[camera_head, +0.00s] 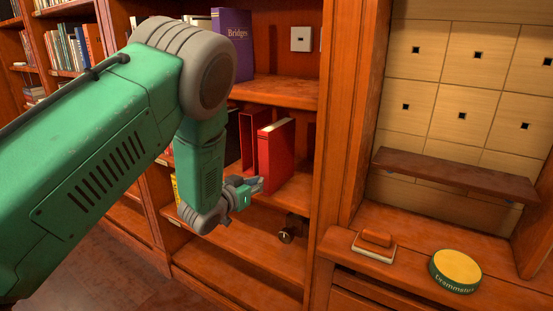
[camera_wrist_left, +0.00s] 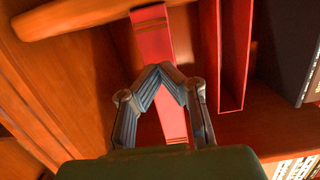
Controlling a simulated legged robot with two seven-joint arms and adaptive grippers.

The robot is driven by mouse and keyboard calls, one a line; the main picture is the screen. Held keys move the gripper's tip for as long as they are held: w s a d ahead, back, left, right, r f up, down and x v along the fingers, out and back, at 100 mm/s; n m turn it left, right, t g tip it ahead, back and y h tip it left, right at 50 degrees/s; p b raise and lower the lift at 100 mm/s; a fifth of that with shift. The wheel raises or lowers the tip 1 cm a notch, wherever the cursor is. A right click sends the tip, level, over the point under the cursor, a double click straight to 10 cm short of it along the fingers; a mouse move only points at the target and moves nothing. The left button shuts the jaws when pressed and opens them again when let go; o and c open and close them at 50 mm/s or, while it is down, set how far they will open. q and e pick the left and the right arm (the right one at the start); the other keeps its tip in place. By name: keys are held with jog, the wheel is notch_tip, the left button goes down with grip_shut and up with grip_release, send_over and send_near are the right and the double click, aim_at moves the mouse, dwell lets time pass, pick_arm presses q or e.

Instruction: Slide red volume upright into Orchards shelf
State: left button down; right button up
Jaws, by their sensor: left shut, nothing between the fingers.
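The red volume (camera_head: 276,157) stands upright on the middle shelf (camera_head: 291,192) of the bookcase, near its right side. In the left wrist view its red spine (camera_wrist_left: 153,40) shows beyond my fingers. My left gripper (camera_head: 259,185) is shut and empty, in front of the volume's lower part. Its fingertips (camera_wrist_left: 164,70) meet in front of the spine in the left wrist view; I cannot tell whether they touch it. A thin red open-sided holder (camera_wrist_left: 232,55) stands beside the volume. I can read no Orchards label. My right gripper is out of view.
A purple book marked Bridges (camera_head: 232,42) stands on the shelf above. A small dark object (camera_head: 290,229) lies on the shelf below. At right, a ledge holds a brown-topped block (camera_head: 375,245) and a round yellow-topped tin (camera_head: 456,269). My left arm covers much of the left.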

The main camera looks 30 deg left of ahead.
aim_at(263, 176)
pick_arm(q)
jog(key=shift+w+d, duration=0.1)
jog(key=shift+w, duration=0.7)
jog(key=shift+w+d+b, duration=0.15)
jog(key=shift+w+b, duration=0.15)
jog(key=shift+w, duration=1.5)
jog(key=shift+s, duration=0.1)
jog(key=s, duration=0.2)
jog(key=s+p, duration=0.1)
jog(key=s, duration=0.1)
jog(key=s+p, duration=0.1)
jog(key=shift+s+a, duration=0.25)
jog(key=shift+s, duration=0.15)
